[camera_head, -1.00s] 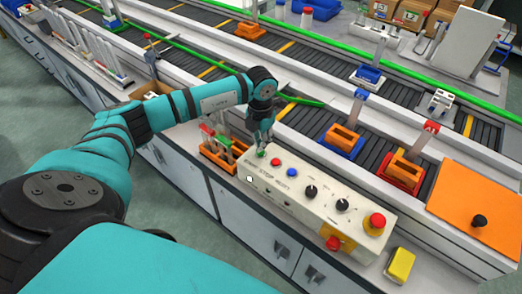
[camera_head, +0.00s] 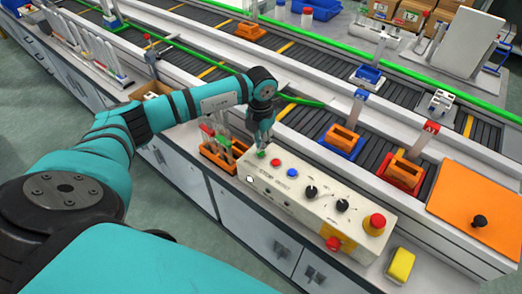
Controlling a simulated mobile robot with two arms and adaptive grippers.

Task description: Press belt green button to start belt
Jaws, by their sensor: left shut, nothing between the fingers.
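The beige control box (camera_head: 322,206) stands on the white bench ledge in front of the conveyor belt (camera_head: 310,126). The green button (camera_head: 261,153) is at the box's far left end, beside a red button (camera_head: 275,161) and a blue button (camera_head: 291,172). My left gripper (camera_head: 261,145) points down over the green button, its fingers shut and empty. The fingertips are at or just above the button and partly cover it; I cannot tell whether they touch. My right gripper is not in view.
An orange rack (camera_head: 217,157) with several tools stands close left of the box. A red emergency knob (camera_head: 375,222) and black dials are at the box's right. A yellow block (camera_head: 400,265) and an orange plate (camera_head: 478,213) lie further right. Orange, blue and red trays sit by the belt.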

